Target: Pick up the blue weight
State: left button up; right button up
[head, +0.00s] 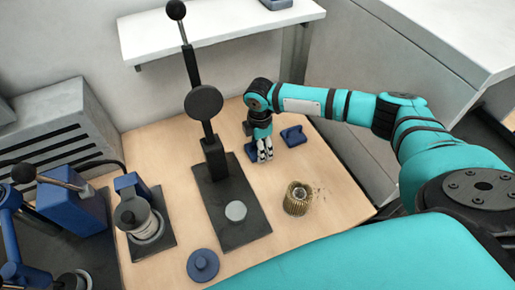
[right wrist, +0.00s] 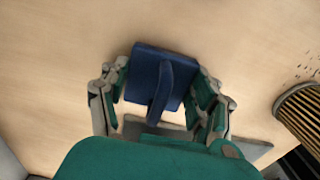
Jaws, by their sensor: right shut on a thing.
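In the right wrist view, a blue block (right wrist: 142,75) with a flat square plate and a raised fin lies between the fingers of my right gripper (right wrist: 160,88). I take it as the blue weight. In the head view my right gripper (head: 265,156) points down at the back right of the wooden table, shut on the blue block (head: 249,151). The fingers partly hide it there. I cannot tell whether it is clear of the table. My left gripper is not in view.
Right of the gripper lies another blue piece (head: 293,136). A brass pleated cartridge (head: 297,200) stands in front. A lever press (head: 217,160) on a dark base is left. A blue knobbed disc (head: 203,265) lies at the front; a blue-topped device (head: 137,215) stands left.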

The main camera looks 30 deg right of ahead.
jog(key=shift+w+r, duration=0.1)
jog(key=c, duration=0.8)
